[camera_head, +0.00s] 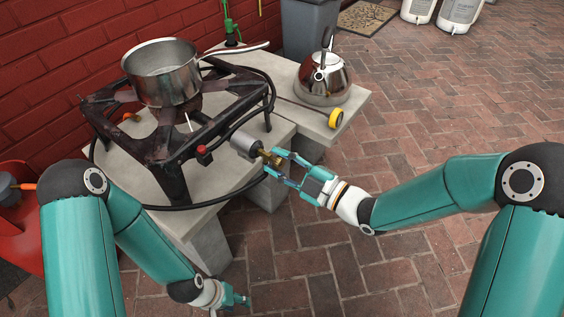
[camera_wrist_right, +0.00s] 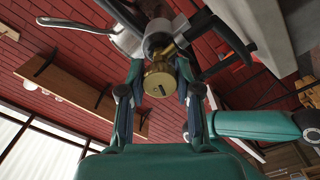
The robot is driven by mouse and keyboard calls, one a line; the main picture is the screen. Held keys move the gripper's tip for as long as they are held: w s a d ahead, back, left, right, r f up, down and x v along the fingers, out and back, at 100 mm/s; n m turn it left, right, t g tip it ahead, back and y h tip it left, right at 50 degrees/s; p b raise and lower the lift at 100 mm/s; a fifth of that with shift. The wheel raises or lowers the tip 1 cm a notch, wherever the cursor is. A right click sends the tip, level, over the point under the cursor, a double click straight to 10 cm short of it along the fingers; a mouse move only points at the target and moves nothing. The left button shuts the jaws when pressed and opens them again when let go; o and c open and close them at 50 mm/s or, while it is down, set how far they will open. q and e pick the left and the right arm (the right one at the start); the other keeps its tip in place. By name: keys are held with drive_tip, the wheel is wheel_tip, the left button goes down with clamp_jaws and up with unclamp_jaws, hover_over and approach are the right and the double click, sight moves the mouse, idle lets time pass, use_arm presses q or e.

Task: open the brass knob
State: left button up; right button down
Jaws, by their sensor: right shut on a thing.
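The brass knob (camera_wrist_right: 160,84) sits between the two fingers of my right gripper (camera_wrist_right: 158,100) in the right wrist view. In the head view, the right gripper (camera_head: 286,168) is shut on the knob (camera_head: 268,155), at the end of a grey metal cylinder (camera_head: 246,143) on the near right side of the burner stand (camera_head: 160,150). My left gripper (camera_head: 236,300) is low at the bottom of the head view, away from the stand. Its fingers are small and dark there, so its opening is unclear.
A steel saucepan (camera_head: 162,72) stands on the burner stand. A kettle (camera_head: 322,74) stands on the slab behind, near a yellow tape roll (camera_head: 336,118). A black hose (camera_head: 262,182) runs along the slab. A red gas bottle (camera_head: 22,215) is at far left. Brick paving (camera_head: 440,120) at right is clear.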

drive_tip(key=shift+s+a+f+n, duration=0.2)
drive_tip(key=shift+f+n, duration=0.1)
drive_tip(key=shift+n, duration=0.1)
drive_tip(key=c, duration=0.9)
unclamp_jaws()
drive_tip(key=shift+o, duration=0.6)
drive_tip(key=shift+w+d+r, duration=0.1)
drive_tip(key=shift+r, duration=0.05)
drive_tip(key=shift+d, duration=0.15)
drive_tip(key=v, duration=1.1)
drive_tip(key=shift+s+d, duration=0.25)
drive_tip(key=shift+d, duration=0.05)
